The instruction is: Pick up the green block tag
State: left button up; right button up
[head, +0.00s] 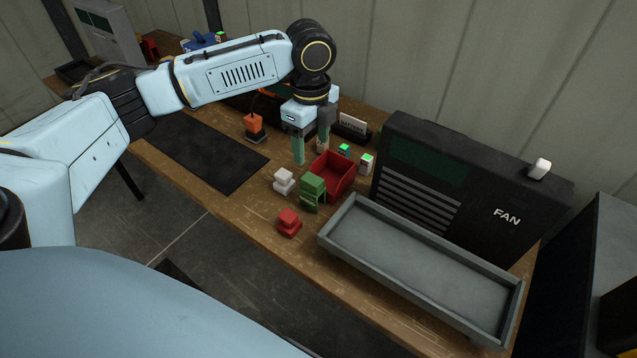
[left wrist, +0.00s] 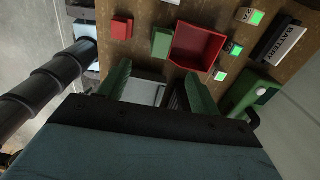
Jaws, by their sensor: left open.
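The green block tag (head: 313,187) stands on the wooden workbench beside a red open bin (head: 345,181). In the left wrist view the green block (left wrist: 162,42) shows beside the red bin (left wrist: 197,47), beyond my fingertips. My left gripper (head: 310,154) is open, with nothing seen between its fingers. My right gripper is not in view.
A white block (head: 284,178) and a red block (head: 289,220) stand close to the green one. A grey tray (head: 425,255) lies to the right, before a black FAN unit (head: 450,190). Small green-topped items and a BATTERY sign (head: 352,124) are behind. A dark mat (head: 205,155) is clear.

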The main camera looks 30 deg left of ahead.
pick_arm(q)
send_over(314, 180)
jog(key=f, duration=0.6)
jog(key=shift+s+a+f, duration=0.1)
jog(key=shift+s, duration=0.25)
notch_tip(314, 180, down, 2)
jog(key=shift+w, duration=0.1)
jog(key=f, duration=0.4)
jog(key=shift+w+f, duration=0.1)
jog(key=shift+w, duration=0.1)
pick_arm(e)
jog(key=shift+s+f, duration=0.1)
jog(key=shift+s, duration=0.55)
pick_arm(q)
jog(key=shift+c, duration=0.2)
jog(key=c, duration=1)
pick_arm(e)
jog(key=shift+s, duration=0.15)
pick_arm(q)
jog(key=shift+c, duration=0.2)
